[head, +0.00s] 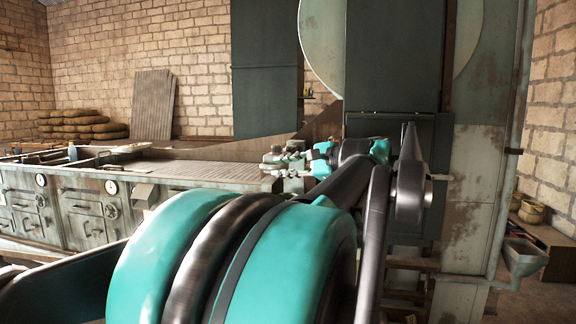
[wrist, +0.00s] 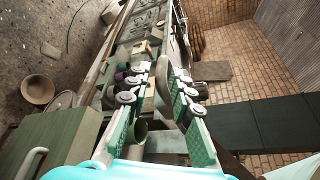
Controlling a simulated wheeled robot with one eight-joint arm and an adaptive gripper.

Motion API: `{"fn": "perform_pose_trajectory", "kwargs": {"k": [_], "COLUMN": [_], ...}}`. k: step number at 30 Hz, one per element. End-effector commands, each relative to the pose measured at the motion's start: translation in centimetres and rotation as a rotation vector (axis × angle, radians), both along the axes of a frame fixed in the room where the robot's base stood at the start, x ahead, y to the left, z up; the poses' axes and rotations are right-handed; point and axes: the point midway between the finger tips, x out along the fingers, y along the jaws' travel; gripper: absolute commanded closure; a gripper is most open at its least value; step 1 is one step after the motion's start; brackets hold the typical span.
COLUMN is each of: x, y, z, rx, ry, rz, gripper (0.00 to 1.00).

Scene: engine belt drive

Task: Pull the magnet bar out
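I cannot pick out the magnet bar with certainty in either view. My gripper (head: 272,160) is at the end of my stretched arm in the head view, pointing left above the right end of the long bench. In the wrist view my gripper (wrist: 162,72) has its two green-padded fingers apart. A brown curved edge (wrist: 163,88) shows in the gap between them. I cannot tell whether it touches either finger or lies beyond them. Nothing is clearly held. My arm hides much of the area right of the gripper in the head view.
The long metal bench (head: 215,171) with a ribbed top runs to the left. A pale object (head: 122,149) and a small bottle (head: 72,152) are on it. A tall dark green machine column (head: 394,65) stands behind my arm. A metal funnel (head: 524,257) is at right.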

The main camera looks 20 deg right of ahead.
Motion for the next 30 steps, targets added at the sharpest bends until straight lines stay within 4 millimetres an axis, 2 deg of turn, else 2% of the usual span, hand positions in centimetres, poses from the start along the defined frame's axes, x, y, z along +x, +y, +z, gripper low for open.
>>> {"fn": "perform_pose_trajectory", "kwargs": {"k": [9, 15, 30], "x": [-3.6, -5.1, -5.7], "y": [-2.8, -3.9, -4.2], "z": [1.0, 1.3, 1.5], "rx": [0.0, 0.0, 0.0], "ry": [0.0, 0.001, 0.0], "rz": [-0.005, -0.002, 0.001], "gripper": [0.78, 0.78, 0.78]}}
